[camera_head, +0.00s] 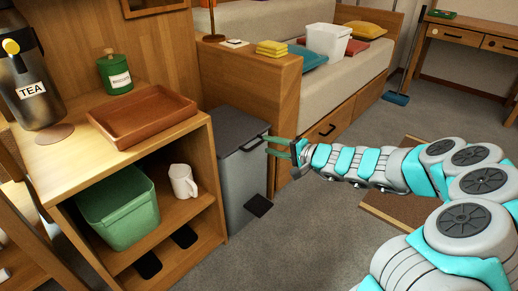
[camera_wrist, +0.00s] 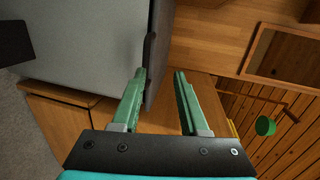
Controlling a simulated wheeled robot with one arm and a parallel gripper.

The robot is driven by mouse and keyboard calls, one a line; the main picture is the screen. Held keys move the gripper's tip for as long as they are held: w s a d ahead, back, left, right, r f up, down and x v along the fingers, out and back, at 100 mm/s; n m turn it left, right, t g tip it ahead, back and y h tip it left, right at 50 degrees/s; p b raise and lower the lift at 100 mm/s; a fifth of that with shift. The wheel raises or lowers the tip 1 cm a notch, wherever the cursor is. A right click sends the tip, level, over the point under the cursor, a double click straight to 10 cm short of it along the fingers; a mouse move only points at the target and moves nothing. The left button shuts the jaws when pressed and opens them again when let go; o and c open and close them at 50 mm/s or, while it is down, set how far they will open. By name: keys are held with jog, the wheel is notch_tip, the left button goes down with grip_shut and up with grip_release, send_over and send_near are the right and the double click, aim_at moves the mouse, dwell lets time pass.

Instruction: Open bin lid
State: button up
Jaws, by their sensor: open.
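The grey bin (camera_head: 243,180) stands on the floor between the wooden shelf unit and the bed. Its dark grey lid (camera_head: 232,130) is down, and a dark handle or lip (camera_head: 252,143) juts from the lid's front edge. A black pedal (camera_head: 259,204) is at its foot. My gripper (camera_head: 268,146) is open at the lid's front edge. In the wrist view the bin's grey face (camera_wrist: 85,40) fills the upper left. The dark lip (camera_wrist: 150,55) lies close to the tip of the left green finger of my gripper (camera_wrist: 160,74); contact is unclear.
The shelf unit (camera_head: 190,140) left of the bin carries a brown tray (camera_head: 145,115), a green canister (camera_head: 115,72) and a black tea flask (camera_head: 30,85). A green tub (camera_head: 120,215) and white mug (camera_head: 183,181) are inside. The bed's wooden end (camera_head: 285,105) stands close behind my gripper.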

aim_at(259, 144)
jog(key=shift+m+t+h, duration=0.3)
jog(key=shift+m, duration=0.1)
jog(key=shift+w+a+f, duration=0.65)
jog(key=shift+w+a, duration=0.1)
jog(key=shift+w, duration=0.25)
jog(key=shift+w+a+f, duration=0.65)
jog(key=shift+w+a, duration=0.1)
jog(key=shift+w, duration=0.3)
jog(key=shift+w+a+f, duration=0.65)
jog(key=shift+w+a, duration=0.1)
jog(key=shift+w, duration=0.25)
grip_shut()
